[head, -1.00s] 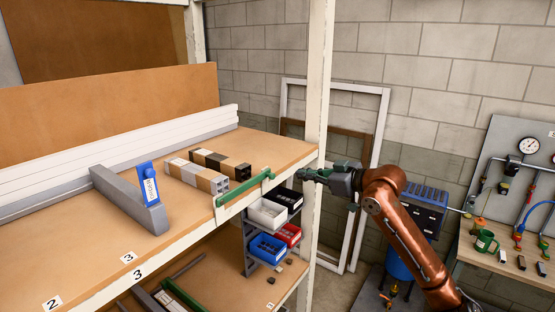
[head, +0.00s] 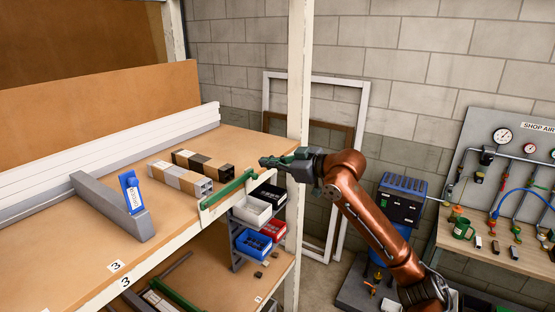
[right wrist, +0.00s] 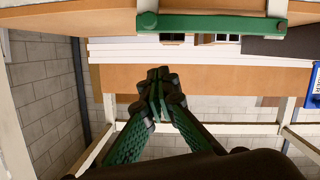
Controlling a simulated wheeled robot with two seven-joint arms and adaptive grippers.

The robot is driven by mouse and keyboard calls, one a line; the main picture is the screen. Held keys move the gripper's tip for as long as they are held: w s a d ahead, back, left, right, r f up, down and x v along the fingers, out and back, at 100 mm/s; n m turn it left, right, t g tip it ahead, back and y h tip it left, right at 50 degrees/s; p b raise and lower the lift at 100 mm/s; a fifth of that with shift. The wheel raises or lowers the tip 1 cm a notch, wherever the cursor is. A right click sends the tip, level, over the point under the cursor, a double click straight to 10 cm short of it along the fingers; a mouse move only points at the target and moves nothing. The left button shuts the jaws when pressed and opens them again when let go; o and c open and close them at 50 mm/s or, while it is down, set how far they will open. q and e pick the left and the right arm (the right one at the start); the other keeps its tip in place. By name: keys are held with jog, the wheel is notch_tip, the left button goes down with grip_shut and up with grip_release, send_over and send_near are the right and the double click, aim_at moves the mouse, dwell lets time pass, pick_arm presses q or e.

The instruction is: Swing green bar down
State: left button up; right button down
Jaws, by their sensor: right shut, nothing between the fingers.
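The green bar (head: 229,189) lies along the front edge of the upper shelf, near the shelf's right post. It runs roughly level along the edge. My left gripper is not in view.
The white shelf post (head: 299,85) stands just behind my right gripper. Square tubes (head: 181,180) and a grey angled block with a blue tag (head: 132,190) lie on the shelf. Small bins (head: 252,241) hang below. A bench (head: 490,255) stands at right.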

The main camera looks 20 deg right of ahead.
jog(key=w+a+f+p, duration=0.1)
jog(key=w+f+p, duration=0.2)
jog(key=f, duration=0.1)
jog(key=shift+w+a+f, duration=0.2)
jog(key=shift+w+f, duration=0.2)
